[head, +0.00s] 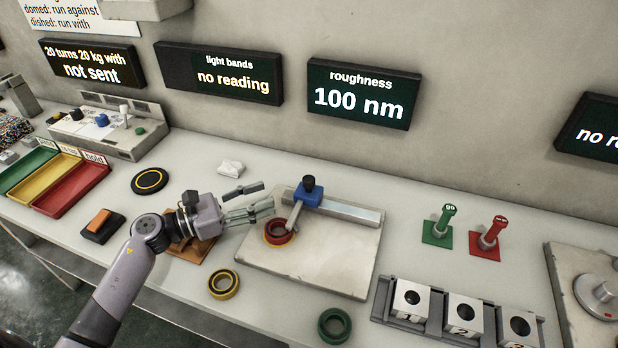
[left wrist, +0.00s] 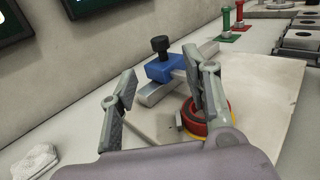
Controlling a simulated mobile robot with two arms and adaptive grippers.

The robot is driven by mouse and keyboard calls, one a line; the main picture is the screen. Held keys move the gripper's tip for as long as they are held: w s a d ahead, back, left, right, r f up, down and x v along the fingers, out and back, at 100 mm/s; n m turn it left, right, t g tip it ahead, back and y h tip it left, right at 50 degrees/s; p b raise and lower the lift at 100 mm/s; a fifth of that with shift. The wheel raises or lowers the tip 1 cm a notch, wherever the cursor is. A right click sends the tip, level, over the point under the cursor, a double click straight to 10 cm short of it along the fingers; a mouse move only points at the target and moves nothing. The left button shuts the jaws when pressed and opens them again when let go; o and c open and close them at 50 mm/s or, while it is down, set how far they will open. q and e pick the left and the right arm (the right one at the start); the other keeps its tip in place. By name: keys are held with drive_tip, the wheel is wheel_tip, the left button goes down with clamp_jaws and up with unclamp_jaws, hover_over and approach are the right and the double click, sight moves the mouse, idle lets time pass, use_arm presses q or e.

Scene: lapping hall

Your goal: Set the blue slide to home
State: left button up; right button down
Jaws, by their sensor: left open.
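The blue slide (head: 308,195) with a dark knob sits near the left end of a grey rail (head: 350,211) on a pale stone plate (head: 330,258). A small arm reaches from the slide down to a red ring (head: 279,232) on the plate. In the left wrist view the blue slide (left wrist: 166,68) shows beyond and between my fingers. My left gripper (head: 262,197) is open and empty, just left of the slide and apart from it. One finger partly covers the red ring (left wrist: 193,115) in the left wrist view. My right gripper is not in view.
A yellow-black ring (head: 224,284) and a green ring (head: 334,325) lie in front. Green (head: 441,226) and red (head: 489,238) posts stand right of the plate. Numbered blocks (head: 463,317) stand at the front right. A white crumpled cloth (head: 230,168) lies behind my gripper.

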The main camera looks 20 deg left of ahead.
sight(309, 178)
use_arm(q)
drive_tip(key=p+x, duration=0.2)
drive_tip(key=x, duration=1)
drive_tip(key=shift+w+d+p, duration=0.15)
drive_tip(key=shift+w+p, duration=0.05)
drive_tip(key=shift+p, duration=0.1)
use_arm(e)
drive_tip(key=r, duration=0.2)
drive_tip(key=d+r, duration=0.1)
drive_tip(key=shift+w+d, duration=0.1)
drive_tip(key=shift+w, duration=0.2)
use_arm(q)
clamp_jaws()
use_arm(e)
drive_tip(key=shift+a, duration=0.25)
